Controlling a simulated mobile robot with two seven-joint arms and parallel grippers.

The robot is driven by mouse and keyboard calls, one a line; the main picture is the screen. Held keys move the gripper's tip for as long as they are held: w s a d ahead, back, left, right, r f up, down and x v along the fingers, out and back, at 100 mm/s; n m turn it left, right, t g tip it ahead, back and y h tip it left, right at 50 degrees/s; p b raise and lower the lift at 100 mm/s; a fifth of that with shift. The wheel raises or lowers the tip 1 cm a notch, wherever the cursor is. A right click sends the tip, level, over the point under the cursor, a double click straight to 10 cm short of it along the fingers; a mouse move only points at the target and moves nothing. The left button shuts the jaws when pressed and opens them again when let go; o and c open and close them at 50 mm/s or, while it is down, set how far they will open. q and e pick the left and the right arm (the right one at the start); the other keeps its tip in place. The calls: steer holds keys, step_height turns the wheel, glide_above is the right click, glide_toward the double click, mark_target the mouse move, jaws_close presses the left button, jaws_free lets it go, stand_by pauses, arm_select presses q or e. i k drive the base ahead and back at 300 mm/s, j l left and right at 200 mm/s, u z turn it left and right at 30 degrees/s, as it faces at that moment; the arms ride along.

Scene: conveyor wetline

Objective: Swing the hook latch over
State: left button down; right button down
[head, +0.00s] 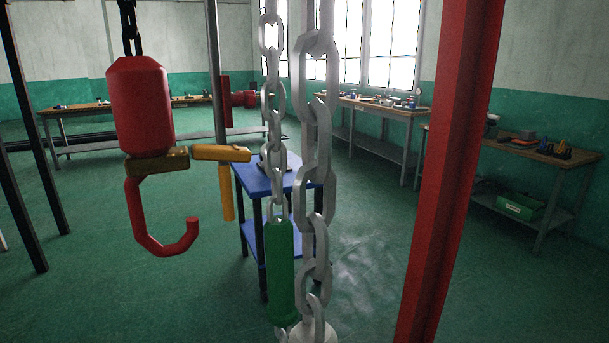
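A red hook block (140,100) hangs from a dark chain at the left. Below it is a brass-coloured collar (157,163), and under that a red J-shaped hook (150,243) with its tip curling up on the right. A yellow bar (221,152) lies roughly level just right of the collar; it looks like the latch, but I cannot tell whether it is joined to the collar. The hook's mouth looks open, with nothing across it. Neither of my grippers shows in the head view.
Large grey chains (317,130) hang in the middle, with a green cylinder (280,270) on the thinner one. A red post (450,170) stands at right. A yellow upright piece (227,205) and blue table (270,178) are behind. Workbenches line the walls.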

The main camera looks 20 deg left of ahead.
mark_target(208, 152)
steer(key=i+l+u, duration=0.4)
steer(key=l+u, duration=0.2)
steer(key=l, duration=0.2)
steer(key=i+l+u, duration=0.15)
steer(key=l+u, duration=0.15)
steer(key=l, duration=0.15)
steer(key=l+u, duration=0.25)
steer(key=l, duration=0.25)
steer(key=i+l+u, duration=0.1)
steer(key=l+u, duration=0.2)
steer(key=l, duration=0.2)
steer(key=i+l+u, duration=0.45)
steer(key=l+u, duration=0.15)
